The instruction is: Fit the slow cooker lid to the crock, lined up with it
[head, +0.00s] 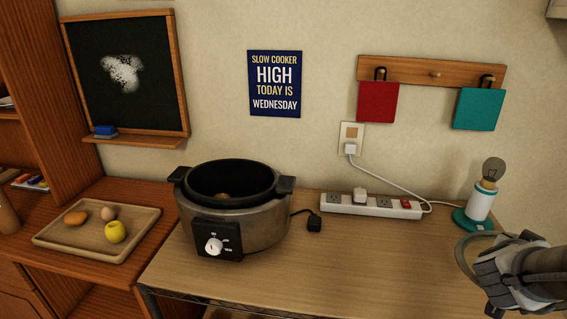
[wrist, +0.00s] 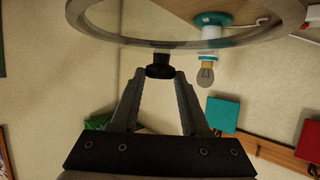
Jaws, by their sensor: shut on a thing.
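The slow cooker (head: 232,232) stands on the wooden counter, with a grey body and a white dial at the front. Its dark crock (head: 268,190) is open at the top, with something small and brownish inside. My gripper (wrist: 159,76) is shut on the black knob of the glass lid (wrist: 112,37), which has a pale rim. In the head view the lid (head: 463,258) shows only as a curved edge left of my gripper, far right of the crock. My gripper's wrist hides the rest of the lid there.
A lamp (head: 480,203) with a bare bulb stands close behind my gripper. A tray (head: 60,241) with food is at left. The counter's middle is clear.

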